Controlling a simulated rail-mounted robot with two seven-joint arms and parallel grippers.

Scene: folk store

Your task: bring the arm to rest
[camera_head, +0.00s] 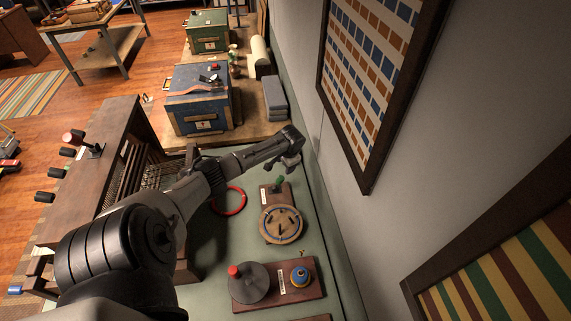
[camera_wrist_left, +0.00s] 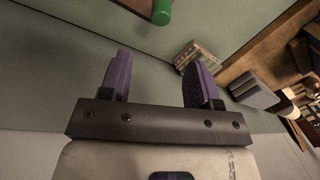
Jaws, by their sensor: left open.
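My left arm reaches in from the lower left in the head view. My left gripper (camera_head: 292,163) hangs over the green tabletop near the wall, beyond a small wooden board (camera_head: 270,191) with a green handle. In the left wrist view my left gripper (camera_wrist_left: 158,85) has two purple fingers spread apart with nothing between them. The green handle (camera_wrist_left: 161,12) shows at the top of that view, apart from the fingers. My right gripper is in neither view.
A red ring (camera_head: 229,201), a round wooden disc (camera_head: 281,224) and a board (camera_head: 315,284) with a grey disc and a blue-yellow piece lie on the green tabletop (camera_head: 215,248). A blue chest (camera_head: 202,99) and grey folded stack (camera_head: 275,97) stand beyond. The wall is close on the right.

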